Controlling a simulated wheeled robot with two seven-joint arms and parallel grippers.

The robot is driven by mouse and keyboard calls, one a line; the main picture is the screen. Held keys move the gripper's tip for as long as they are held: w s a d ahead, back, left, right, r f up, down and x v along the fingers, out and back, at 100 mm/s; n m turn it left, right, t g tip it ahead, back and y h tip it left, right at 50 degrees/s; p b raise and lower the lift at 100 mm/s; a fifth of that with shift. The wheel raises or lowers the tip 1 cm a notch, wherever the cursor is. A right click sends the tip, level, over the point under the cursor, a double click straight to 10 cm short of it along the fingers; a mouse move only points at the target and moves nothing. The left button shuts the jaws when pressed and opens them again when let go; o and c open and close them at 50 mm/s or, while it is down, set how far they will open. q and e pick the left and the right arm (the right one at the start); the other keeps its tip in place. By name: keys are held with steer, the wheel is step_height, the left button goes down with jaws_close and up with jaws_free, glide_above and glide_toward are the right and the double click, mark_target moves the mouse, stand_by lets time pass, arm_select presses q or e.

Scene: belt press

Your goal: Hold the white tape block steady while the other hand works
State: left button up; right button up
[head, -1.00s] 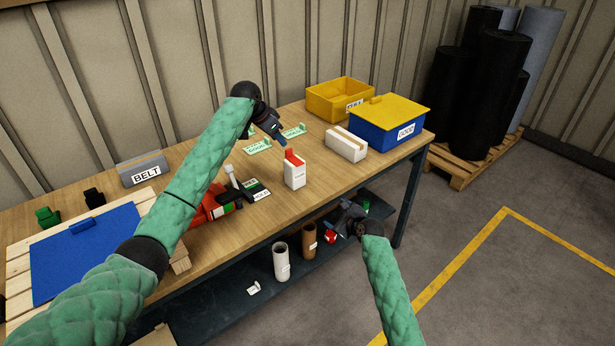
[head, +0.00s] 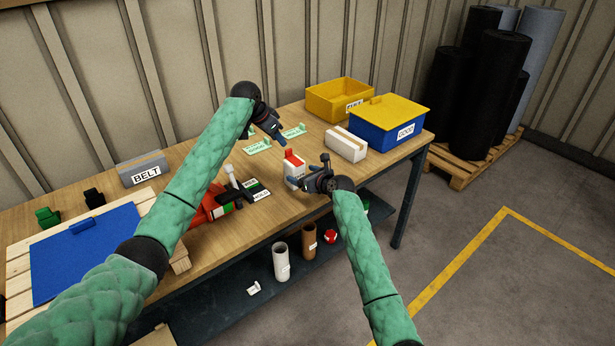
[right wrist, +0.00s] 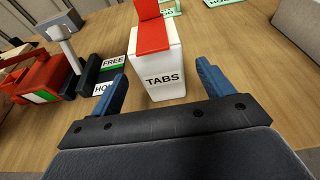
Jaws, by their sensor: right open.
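A white block with a tan stripe on top (head: 346,143), which fits the white tape block, lies on the table left of the blue box in the head view. No gripper touches it. My left gripper (head: 279,137) hangs over the table to its left; whether its jaws are open is unclear. My right gripper (head: 302,184) is at the table's front edge beside the white TABS box with a red lid (head: 291,168). In the right wrist view the open, empty blue fingers (right wrist: 162,82) are either side of the TABS box (right wrist: 158,66) in the picture.
A blue GOOD box with a yellow lid (head: 386,130) and an open yellow bin (head: 337,96) stand at the back right. A red tool (head: 211,208) and small FREE and HOLD signs lie left of the TABS box. Tubes stand on the lower shelf.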

mark_target(294, 157)
steer(key=shift+x, duration=2.95)
steer(key=shift+c, duration=0.4)
steer(key=c, duration=1.1)
